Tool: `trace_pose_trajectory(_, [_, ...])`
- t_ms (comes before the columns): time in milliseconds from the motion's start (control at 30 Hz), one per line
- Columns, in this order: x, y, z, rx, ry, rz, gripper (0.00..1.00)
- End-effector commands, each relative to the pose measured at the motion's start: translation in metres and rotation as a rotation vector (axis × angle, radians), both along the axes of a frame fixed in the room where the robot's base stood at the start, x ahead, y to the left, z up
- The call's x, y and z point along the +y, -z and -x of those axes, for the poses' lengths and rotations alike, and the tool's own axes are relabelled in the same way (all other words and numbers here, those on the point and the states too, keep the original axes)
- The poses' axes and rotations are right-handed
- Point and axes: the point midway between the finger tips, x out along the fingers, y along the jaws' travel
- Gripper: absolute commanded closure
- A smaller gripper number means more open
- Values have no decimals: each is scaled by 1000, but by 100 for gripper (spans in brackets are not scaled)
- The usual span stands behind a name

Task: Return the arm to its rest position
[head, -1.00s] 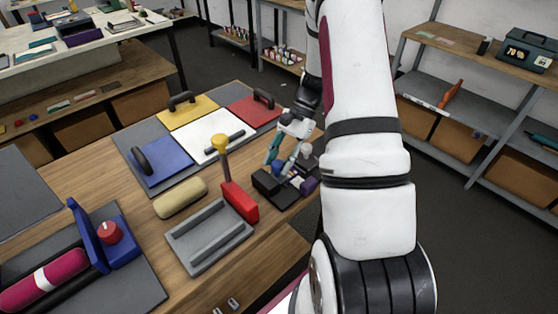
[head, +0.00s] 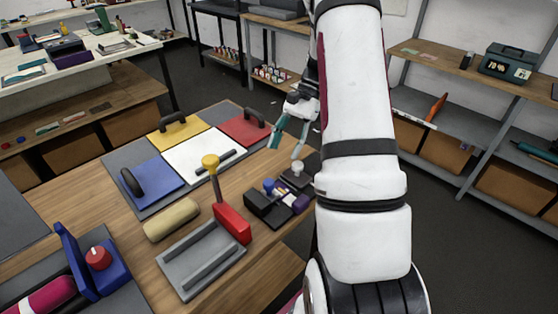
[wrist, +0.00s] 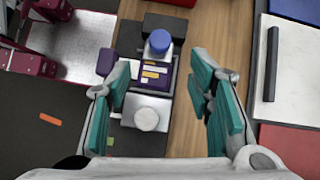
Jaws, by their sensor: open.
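My white arm (head: 360,120) reaches forward over the right side of the wooden table. My gripper (head: 287,147) is open and empty, with two teal fingers, above the far right edge of the table. In the wrist view my gripper (wrist: 168,95) points down, its fingers on either side of and above a small dark device. The device has a blue knob (wrist: 159,41), a purple block with labels (wrist: 153,73) and a white round knob (wrist: 147,119). The device (head: 266,208) sits on the table, apart from the fingers.
Blue (head: 150,170), yellow (head: 178,138), white (head: 200,160) and red (head: 246,130) handled panels lie on a grey mat. A grey tray (head: 198,262), a tan roll (head: 172,219) and a red block with a yellow-topped handle (head: 232,223) are nearby. Shelves (head: 470,140) stand at right.

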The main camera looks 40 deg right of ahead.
Motion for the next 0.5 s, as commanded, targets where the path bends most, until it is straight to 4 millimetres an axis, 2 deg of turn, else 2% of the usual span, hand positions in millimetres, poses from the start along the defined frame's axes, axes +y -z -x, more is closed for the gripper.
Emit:
trace_pose_trajectory(200, [-9,-12,-1,0,1,0,52])
trace_pose_trajectory(500, [-9,-12,-1,1,1,0,52])
